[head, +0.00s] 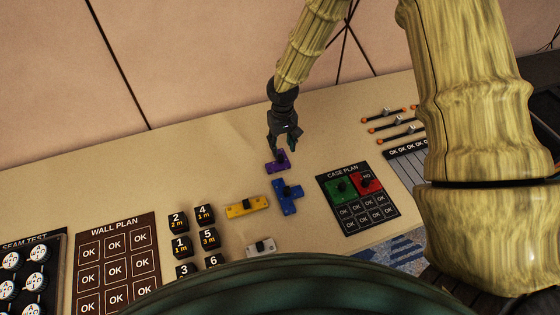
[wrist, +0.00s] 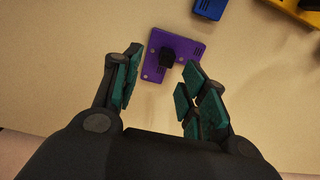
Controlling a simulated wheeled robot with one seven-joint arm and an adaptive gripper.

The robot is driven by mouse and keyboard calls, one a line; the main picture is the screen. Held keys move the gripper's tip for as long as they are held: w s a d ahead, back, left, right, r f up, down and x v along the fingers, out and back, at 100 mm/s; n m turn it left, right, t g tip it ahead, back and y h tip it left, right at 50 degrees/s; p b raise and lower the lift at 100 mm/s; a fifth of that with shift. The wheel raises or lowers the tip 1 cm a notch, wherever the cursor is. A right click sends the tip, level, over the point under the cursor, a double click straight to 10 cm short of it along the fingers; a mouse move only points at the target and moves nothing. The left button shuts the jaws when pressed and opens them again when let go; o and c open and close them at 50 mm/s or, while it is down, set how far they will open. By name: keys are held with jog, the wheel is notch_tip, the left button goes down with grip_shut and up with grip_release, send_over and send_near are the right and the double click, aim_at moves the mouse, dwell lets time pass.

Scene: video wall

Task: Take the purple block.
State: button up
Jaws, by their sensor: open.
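The purple block (head: 272,168) lies on the tan table, just beyond the blue block. It is an angular flat piece with a black knob on top. In the wrist view the purple block (wrist: 186,48) lies past the fingertips, with its black knob roughly in line with the gap between them. My gripper (head: 282,146) is directly above the block and points down at it. In the wrist view my gripper (wrist: 158,78) is open, with teal pads on both sides and nothing between them. I cannot tell the exact height of the fingertips above the block.
A blue block (head: 286,198) lies close to the purple one. A yellow block (head: 246,206) and a grey-white block (head: 261,247) lie nearer. The case plan panel (head: 376,224) is to the right, the numbered black cubes (head: 181,245) to the left. The table beyond the purple block is clear.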

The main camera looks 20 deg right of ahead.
aim_at(280, 155)
jog(key=shift+s+a+f+p, duration=0.2)
jog(key=shift+f+p, duration=0.3)
jog(key=shift+f, duration=0.45)
jog(key=shift+s+a+f+p, duration=0.15)
jog(key=shift+f+p, duration=0.3)
jog(key=shift+f, duration=1.3)
grip_shut()
